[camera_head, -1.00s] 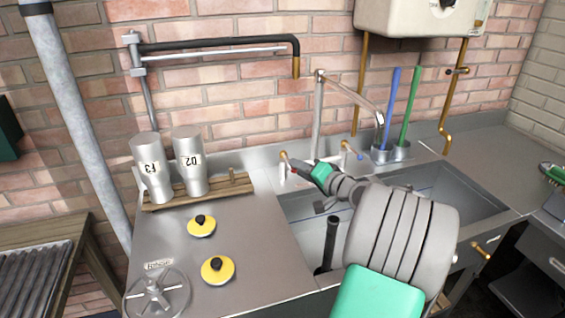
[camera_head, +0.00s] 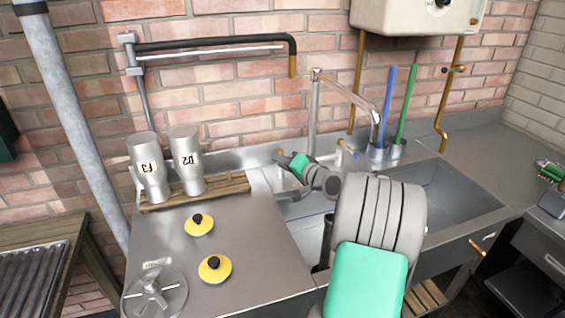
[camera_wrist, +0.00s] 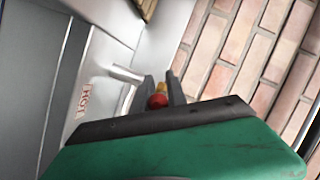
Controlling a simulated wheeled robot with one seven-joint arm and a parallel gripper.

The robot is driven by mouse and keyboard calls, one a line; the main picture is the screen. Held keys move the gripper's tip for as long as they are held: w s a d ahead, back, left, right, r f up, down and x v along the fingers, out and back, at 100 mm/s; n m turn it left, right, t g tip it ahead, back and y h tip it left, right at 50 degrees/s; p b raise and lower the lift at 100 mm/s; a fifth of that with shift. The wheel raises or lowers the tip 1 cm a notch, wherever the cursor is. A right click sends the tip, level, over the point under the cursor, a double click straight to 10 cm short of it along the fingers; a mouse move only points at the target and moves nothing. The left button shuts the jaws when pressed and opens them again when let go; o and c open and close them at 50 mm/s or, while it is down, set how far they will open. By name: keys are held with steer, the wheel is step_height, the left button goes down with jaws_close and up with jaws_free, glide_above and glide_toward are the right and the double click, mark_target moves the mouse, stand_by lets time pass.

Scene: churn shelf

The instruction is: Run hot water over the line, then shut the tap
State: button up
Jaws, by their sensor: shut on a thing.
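The tap has a tall metal riser and a curved spout (camera_head: 347,91) over the sink (camera_head: 440,195); I see no stream below the spout's mouth. My gripper (camera_head: 283,156) is at the left side of the tap's base. In the wrist view, my gripper (camera_wrist: 164,88) is shut on the hot tap handle (camera_wrist: 157,100), a small brass piece with a red end between the fingers. A red HOT label (camera_wrist: 86,98) is beside it. The blue-marked cold handle (camera_head: 349,149) stands free to the right. My arm hides part of the sink.
A black wall pipe (camera_head: 210,43) with a brass end hangs at upper left. Metal canisters (camera_head: 186,160) stand on a wooden rack left of the tap. Blue (camera_head: 387,105) and green (camera_head: 405,105) handled brushes stand behind the sink. Yellow discs (camera_head: 215,268) lie on the counter.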

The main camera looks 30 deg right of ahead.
jaws_close()
stand_by(0.8)
